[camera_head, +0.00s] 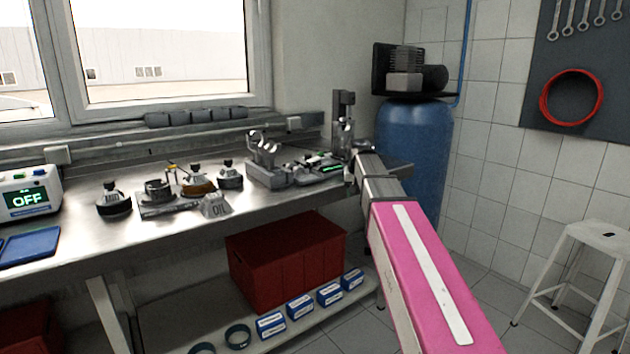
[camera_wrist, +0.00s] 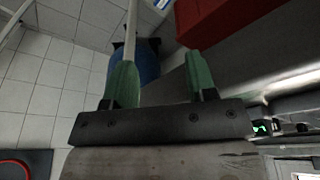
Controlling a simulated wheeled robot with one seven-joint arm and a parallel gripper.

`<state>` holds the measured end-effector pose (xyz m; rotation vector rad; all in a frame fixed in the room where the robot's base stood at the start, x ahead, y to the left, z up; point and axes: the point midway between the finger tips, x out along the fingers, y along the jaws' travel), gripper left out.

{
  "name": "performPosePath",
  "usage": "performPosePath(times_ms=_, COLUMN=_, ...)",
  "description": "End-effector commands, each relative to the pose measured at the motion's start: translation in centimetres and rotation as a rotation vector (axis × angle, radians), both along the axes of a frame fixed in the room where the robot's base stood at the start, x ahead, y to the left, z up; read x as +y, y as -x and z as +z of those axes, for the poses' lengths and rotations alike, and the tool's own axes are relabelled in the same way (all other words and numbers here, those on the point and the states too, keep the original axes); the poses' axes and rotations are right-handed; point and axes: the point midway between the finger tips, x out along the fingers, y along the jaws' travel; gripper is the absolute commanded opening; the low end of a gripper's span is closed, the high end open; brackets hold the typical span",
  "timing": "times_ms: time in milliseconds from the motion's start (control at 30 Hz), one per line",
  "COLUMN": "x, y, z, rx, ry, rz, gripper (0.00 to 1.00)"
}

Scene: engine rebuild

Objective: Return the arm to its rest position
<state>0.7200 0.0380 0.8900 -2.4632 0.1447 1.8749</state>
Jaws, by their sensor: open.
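My arm, with a pink link, reaches from the lower right of the head view to the right end of the steel workbench (camera_head: 90,240). The gripper's fingers are hard to make out there, largely hidden behind the dark wrist. In the wrist view my gripper (camera_wrist: 161,82) shows two green fingers spread well apart, with nothing held between them. Beyond the fingers are the blue tank (camera_wrist: 148,62) and the red crate (camera_wrist: 215,18).
Grey metal parts (camera_head: 265,172) and a dark upright stand (camera_head: 343,110) are close to the arm's end. Several dark-capped containers (camera_head: 113,203) stand farther left. The blue tank (camera_head: 412,140) is behind my arm. A white stool (camera_head: 590,236) stands at right.

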Motion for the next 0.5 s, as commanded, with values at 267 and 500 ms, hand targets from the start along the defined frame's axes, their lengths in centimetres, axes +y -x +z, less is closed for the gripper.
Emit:
performPosePath(times_ms=267, x=-1.3, y=5.6, z=-10.8, rx=0.077, ry=-0.004, rz=0.029, gripper=0.52)
performPosePath(times_ms=500, x=-2.3, y=11.0, z=-18.8, rx=0.139, ry=-0.011, rz=0.053, gripper=0.52)
